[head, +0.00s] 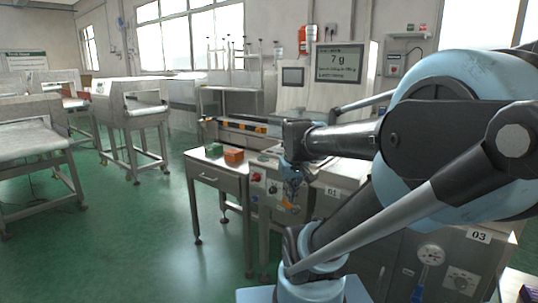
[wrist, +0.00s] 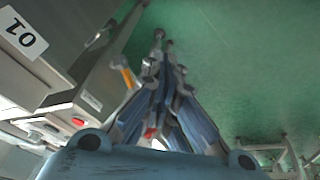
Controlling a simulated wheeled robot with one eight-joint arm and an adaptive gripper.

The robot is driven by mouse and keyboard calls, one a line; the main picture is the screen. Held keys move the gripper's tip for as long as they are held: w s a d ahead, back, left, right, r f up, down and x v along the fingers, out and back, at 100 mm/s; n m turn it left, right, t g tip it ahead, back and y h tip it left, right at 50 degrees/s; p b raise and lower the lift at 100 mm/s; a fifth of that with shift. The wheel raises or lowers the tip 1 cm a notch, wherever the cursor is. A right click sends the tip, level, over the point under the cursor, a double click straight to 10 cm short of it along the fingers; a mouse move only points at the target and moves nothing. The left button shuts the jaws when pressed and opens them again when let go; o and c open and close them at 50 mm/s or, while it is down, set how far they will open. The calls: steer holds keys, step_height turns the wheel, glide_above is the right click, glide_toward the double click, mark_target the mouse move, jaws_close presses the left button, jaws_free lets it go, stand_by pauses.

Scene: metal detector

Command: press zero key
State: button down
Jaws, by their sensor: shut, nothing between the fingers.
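I cannot make out a key marked zero in either view. A control panel (head: 272,190) with a red button (head: 256,177) is on the front of the machine labelled 01. The red button also shows in the wrist view (wrist: 78,122). A large display (head: 340,62) reads "7 g" above the machine. My gripper (head: 290,203) hangs in front of the machine, just right of the red button, and covers part of the panel. In the wrist view its fingers (wrist: 163,42) are together, empty, over green floor. I cannot tell whether they touch anything.
A steel side table (head: 200,168) left of the panel bears a green block (head: 214,148) and an orange block (head: 233,156). A conveyor (head: 240,127) runs behind it. The green floor (head: 150,225) at left is open. A cabinet labelled 03 (head: 478,236) stands at right.

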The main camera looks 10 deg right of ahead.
steer(key=w+r+n+t, duration=0.15)
steer(key=w+r, duration=0.35)
steer(key=w, duration=0.6)
steer(key=w+r+n+t, duration=0.15)
steer(key=w+r, duration=0.35)
steer(key=w, duration=0.7)
step_height(320, 180, up, 2)
steer(key=n+t, duration=0.3)
steer(key=n, duration=0.1)
glide_above(268, 151)
steer(key=shift+w+r, duration=0.15)
steer(key=shift+r, duration=0.05)
steer(key=shift+f, duration=4.4)
steer(key=shift+f, duration=0.65)
steer(key=shift+r, duration=0.75)
